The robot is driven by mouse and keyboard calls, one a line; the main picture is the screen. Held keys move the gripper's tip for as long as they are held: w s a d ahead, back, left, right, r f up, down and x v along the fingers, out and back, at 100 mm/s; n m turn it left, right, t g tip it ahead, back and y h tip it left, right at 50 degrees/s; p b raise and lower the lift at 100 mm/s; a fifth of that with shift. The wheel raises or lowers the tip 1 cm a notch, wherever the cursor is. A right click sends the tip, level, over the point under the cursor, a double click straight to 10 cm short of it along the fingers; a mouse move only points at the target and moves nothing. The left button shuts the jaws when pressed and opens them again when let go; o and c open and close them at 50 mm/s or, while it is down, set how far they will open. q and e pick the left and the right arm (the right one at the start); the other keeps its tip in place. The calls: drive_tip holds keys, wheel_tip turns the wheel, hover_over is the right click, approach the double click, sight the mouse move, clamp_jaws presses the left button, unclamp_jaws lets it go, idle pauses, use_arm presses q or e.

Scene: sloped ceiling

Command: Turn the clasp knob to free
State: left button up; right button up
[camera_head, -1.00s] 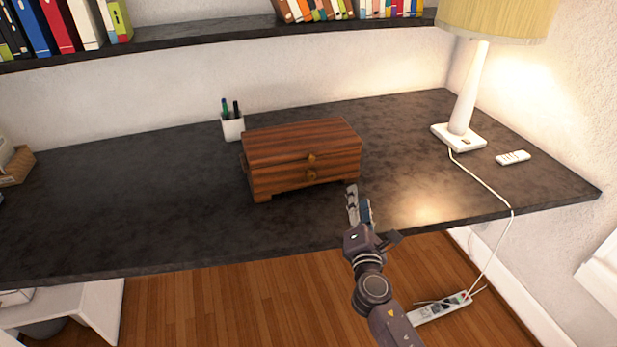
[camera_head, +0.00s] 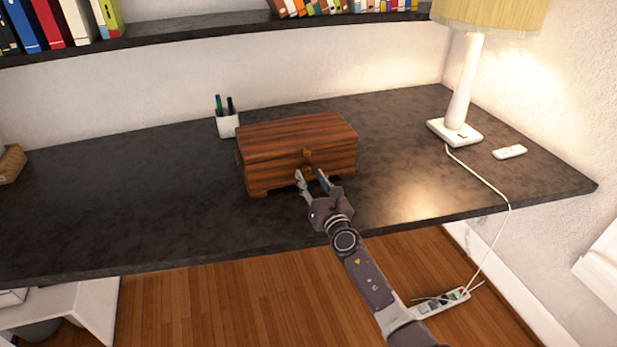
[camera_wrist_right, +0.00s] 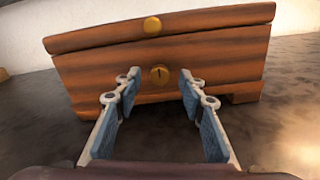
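A brown striped wooden box (camera_head: 275,158) with a shut lid stands on the dark desk. On its front are two round brass parts: an upper knob (camera_wrist_right: 152,25) at the lid's edge and a lower one with a dark slot (camera_wrist_right: 159,74) on the body. My right gripper (camera_head: 311,175) is at the box front, open and empty. In the right wrist view its two fingers (camera_wrist_right: 159,84) stand apart, one on each side of the lower brass part, with a gap to both. Whether they touch the box front cannot be told. My left gripper is not in view.
A white pen cup (camera_head: 228,125) stands behind the box on the left. A lamp (camera_head: 458,110) and a white remote (camera_head: 509,152) are on the right. The dark desk (camera_head: 120,210) is clear left of the box. A shelf (camera_head: 190,38) with books hangs above.

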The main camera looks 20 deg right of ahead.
drive_tip(key=shift+w+b, duration=0.3)
drive_tip(key=shift+w, duration=0.8)
drive_tip(key=shift+c, duration=0.3)
clamp_jaws()
